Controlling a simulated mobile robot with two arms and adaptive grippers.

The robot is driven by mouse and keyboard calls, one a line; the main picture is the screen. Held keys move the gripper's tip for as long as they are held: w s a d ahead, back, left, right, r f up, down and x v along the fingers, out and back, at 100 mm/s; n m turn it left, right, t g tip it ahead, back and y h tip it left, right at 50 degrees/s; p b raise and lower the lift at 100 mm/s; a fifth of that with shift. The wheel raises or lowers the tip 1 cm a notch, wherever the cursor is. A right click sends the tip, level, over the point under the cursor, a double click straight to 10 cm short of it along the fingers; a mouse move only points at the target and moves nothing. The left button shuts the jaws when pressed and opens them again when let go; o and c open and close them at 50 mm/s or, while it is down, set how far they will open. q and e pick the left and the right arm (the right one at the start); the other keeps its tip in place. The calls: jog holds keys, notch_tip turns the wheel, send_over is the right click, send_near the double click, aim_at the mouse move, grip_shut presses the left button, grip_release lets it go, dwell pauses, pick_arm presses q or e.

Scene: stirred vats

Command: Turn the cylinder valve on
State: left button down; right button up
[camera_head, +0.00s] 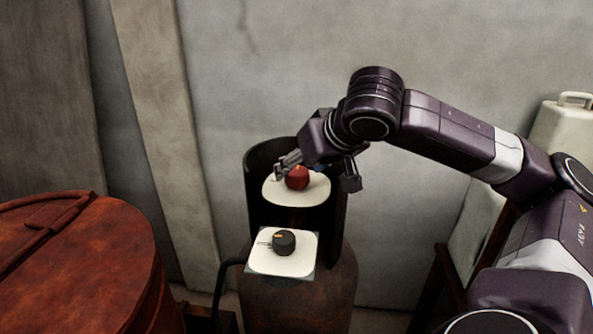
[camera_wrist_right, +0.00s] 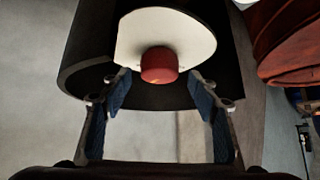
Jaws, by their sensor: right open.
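The cylinder (camera_head: 345,285) is a rusty brown vessel with a dark open collar (camera_head: 258,160) at its top. A red knob (camera_head: 297,178) sits on a white rounded plate (camera_head: 300,198) inside the collar. A black knob (camera_head: 284,242) with an orange mark sits on a lower white square plate (camera_head: 265,263). My right gripper (camera_head: 318,178) is at the red knob, fingers spread to either side. In the right wrist view the red knob (camera_wrist_right: 159,65) shows ahead between the open fingertips (camera_wrist_right: 158,82), and contact is not visible. My left gripper is out of view.
A large rusty red vat (camera_head: 90,265) stands at the left. A grey wall (camera_head: 270,70) with a pale post (camera_head: 165,110) is behind the cylinder. A pale container (camera_head: 565,125) stands at the right on a dark wooden frame (camera_head: 445,275). A dark pipe (camera_head: 222,275) runs beside the cylinder's left side.

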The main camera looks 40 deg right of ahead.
aim_at(298, 170)
jog(key=x, duration=0.3)
jog(key=shift+w+f, duration=0.1)
jog(key=shift+w, duration=0.05)
jog(key=shift+d, duration=0.1)
jog(key=c, duration=1.2)
